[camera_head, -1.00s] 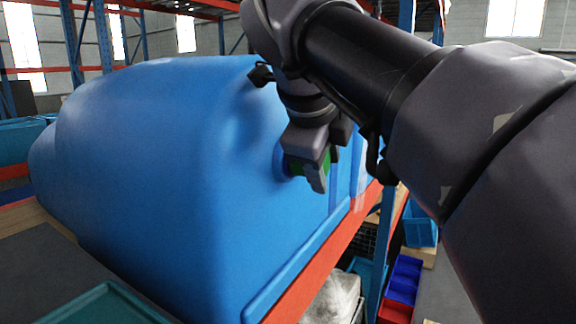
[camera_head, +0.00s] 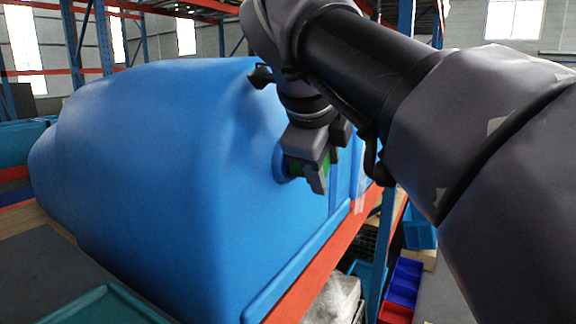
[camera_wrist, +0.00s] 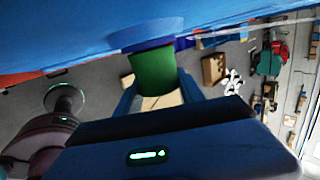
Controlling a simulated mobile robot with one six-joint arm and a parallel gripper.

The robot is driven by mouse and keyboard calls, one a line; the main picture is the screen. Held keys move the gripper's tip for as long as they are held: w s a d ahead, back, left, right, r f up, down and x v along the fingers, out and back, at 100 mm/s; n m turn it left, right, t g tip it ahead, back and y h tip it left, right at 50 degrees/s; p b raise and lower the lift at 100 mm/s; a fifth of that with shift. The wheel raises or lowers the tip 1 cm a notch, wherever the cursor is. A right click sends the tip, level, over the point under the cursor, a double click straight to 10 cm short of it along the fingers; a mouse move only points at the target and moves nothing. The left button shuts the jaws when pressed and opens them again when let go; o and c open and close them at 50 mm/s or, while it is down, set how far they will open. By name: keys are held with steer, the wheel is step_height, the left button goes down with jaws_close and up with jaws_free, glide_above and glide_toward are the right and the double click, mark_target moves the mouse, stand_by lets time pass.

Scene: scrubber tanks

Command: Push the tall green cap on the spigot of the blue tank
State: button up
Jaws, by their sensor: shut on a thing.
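The big blue tank (camera_head: 150,150) fills the left and middle of the head view. Its round blue spigot (camera_head: 281,163) sticks out of the side facing my arm. My gripper (camera_head: 318,172) is at the spigot, shut on the green cap (camera_head: 325,164), which is mostly hidden behind a finger in the head view. In the wrist view the green cap (camera_wrist: 154,72) lies between my fingers, its far end against the blue spigot (camera_wrist: 145,33). Whether the cap is fully seated cannot be told.
The tank rests on a rack with an orange beam (camera_head: 325,262) below it. Blue bins (camera_head: 404,280) and a red bin (camera_head: 396,311) are low to the right. A teal tray (camera_head: 105,305) is at the near left. Loose boxes lie on the floor.

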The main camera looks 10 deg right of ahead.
steer(key=shift+a, duration=0.15)
stand_by(0.4)
stand_by(0.4)
steer(key=o, duration=1.4)
steer(key=shift+o, duration=0.2)
steer(key=shift+o, duration=0.4)
steer(key=shift+o, duration=1.4)
steer(key=shift+f, duration=0.1)
